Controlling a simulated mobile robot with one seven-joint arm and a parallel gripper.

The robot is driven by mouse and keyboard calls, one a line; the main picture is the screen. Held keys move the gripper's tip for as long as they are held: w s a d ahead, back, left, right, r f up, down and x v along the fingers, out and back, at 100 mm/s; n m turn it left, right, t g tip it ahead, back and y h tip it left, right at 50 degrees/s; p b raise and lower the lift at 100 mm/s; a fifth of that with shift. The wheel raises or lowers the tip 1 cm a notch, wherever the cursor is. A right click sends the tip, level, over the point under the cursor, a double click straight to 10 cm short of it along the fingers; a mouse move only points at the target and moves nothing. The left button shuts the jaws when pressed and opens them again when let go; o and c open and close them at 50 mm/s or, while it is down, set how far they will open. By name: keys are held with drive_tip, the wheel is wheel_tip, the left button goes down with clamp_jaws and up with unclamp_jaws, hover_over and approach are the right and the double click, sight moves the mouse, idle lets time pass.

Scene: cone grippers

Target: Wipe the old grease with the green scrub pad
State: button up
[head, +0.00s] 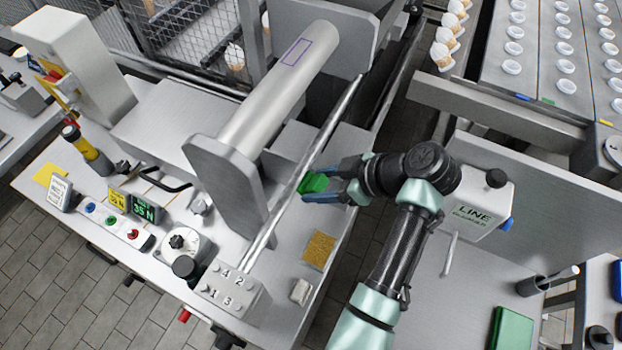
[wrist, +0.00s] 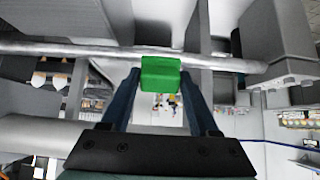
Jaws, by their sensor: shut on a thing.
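The green scrub pad (head: 316,183) is held between the blue fingers of my gripper (head: 328,184), beside the thin steel rod (head: 304,170) that slants over the bench. In the wrist view the pad (wrist: 160,74) sits between the fingertips of my gripper (wrist: 160,82). The rod (wrist: 85,50) crosses just beyond it, and I cannot tell whether they touch. I cannot make out any old grease on the rod; the part behind the pad is hidden in the wrist view.
A thick roller (head: 275,90) with grey end plates (head: 225,190) stands left of the rod. A numbered block (head: 232,290) is at the rod's near end. A tan pad (head: 319,249) and a whitish block (head: 300,291) lie on the bench (head: 275,325). A white LINE box (head: 475,205) stands right.

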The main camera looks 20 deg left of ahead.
drive_tip(key=shift+d+r, duration=0.5)
drive_tip(key=shift+p+v, duration=0.85)
drive_tip(key=shift+v, duration=0.7)
